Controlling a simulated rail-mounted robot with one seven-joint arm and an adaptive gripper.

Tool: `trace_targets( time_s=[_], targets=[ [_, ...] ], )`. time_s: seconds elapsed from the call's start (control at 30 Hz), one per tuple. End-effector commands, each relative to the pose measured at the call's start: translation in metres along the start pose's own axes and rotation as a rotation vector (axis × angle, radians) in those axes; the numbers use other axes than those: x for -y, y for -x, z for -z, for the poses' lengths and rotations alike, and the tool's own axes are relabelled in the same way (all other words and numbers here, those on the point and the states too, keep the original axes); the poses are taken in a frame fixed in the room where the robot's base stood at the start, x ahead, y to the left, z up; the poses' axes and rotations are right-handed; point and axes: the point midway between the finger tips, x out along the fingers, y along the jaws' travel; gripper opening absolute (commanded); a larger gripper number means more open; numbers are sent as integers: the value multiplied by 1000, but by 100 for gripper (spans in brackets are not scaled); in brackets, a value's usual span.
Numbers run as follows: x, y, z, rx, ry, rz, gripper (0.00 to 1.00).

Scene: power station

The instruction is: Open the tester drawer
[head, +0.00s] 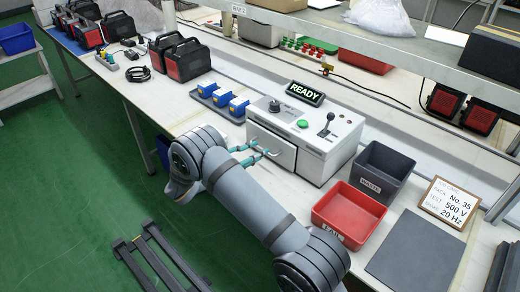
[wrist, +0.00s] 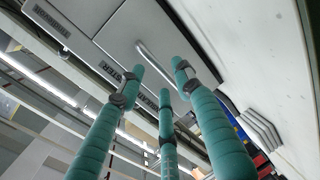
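The tester (head: 322,135) is a white box on the bench with a lit READY display, a green button and a lever on top. Its drawer (head: 284,152) is in the front face and looks closed. In the wrist view the drawer's pale bar handle (wrist: 152,60) stands out from the drawer front (wrist: 135,30). My gripper (head: 262,153) has teal fingers and is right in front of the drawer. In the wrist view my gripper (wrist: 160,80) has its three fingers apart, with tips near the handle. I cannot tell whether they touch it.
A red bin (head: 348,215) and a dark grey bin (head: 382,172) stand right of the tester. Blue parts (head: 221,97) sit in a tray to its left. A sign (head: 449,202) and a dark mat (head: 416,250) are at the right. Green floor is open at the left.

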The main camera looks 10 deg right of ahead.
Motion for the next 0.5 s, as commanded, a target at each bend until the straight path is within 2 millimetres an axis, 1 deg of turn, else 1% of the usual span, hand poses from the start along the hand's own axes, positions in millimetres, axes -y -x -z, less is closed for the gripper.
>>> trace_targets(
  time_s=[0.03,0.1,0.2,0.5],
  targets=[
    [-1,-7,0,1,0,0,34],
    [-1,-14,0,1,-1,0,34],
    [0,-20,0,0,0,0,34],
    [0,-24,0,-1,0,0,34]
  ],
)
